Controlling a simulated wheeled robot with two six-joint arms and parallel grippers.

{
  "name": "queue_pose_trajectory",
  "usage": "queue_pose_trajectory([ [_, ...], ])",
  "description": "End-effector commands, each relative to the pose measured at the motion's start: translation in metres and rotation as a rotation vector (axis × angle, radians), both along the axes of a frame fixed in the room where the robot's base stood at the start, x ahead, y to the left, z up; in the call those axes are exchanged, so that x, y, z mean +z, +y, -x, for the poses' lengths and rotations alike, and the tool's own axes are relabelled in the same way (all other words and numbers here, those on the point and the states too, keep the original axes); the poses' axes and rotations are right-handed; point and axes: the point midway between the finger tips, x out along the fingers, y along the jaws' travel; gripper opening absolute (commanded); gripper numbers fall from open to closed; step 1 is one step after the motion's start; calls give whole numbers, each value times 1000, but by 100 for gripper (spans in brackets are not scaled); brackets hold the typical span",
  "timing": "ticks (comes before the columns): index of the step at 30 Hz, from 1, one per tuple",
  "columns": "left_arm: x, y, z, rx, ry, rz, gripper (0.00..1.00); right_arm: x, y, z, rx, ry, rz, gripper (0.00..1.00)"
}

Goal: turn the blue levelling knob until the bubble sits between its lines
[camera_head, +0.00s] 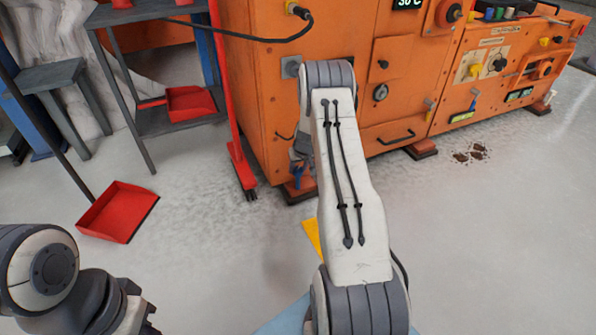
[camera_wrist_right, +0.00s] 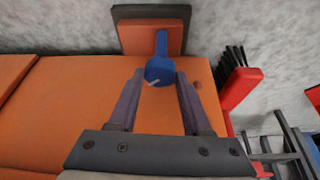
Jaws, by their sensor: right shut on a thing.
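The blue levelling knob (camera_wrist_right: 159,71) shows in the right wrist view at the corner of the orange machine, with a blue stem above it. It also shows as a small blue patch low on the machine's near corner in the head view (camera_head: 298,174). My right gripper (camera_wrist_right: 160,76) has its two fingers on either side of the knob and is shut on it. In the head view this gripper (camera_head: 301,160) is mostly hidden by my right arm. I cannot make out the bubble or its lines.
The orange machine (camera_head: 270,110) stands on reddish foot pads (camera_head: 422,149). A red broom (camera_head: 240,165) leans beside it. A red dustpan (camera_head: 118,211) lies on the floor, and a grey shelf (camera_head: 165,118) stands at left. Brown debris (camera_head: 470,153) lies right of the arm. The floor in front is mostly clear.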

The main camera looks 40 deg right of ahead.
Motion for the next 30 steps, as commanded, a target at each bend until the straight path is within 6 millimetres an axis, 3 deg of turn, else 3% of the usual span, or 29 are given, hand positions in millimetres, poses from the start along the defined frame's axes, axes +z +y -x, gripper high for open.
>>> queue_pose_trajectory([
  [10,-1,0,0,0,-1,1,0,0,1,0,10,0,0,0],
  [11,-1,0,0,0,-1,1,0,0,1,0,10,0,0,56],
  [12,-1,0,0,0,-1,1,0,0,1,0,10,0,0,72],
  [13,-1,0,0,0,-1,1,0,0,1,0,10,0,0,79],
  [23,0,0,0,0,-1,1,0,2,1,0,9,-1,1,79],
  [30,24,0,0,0,-1,1,0,39,4,12,7,-3,2,79],
])
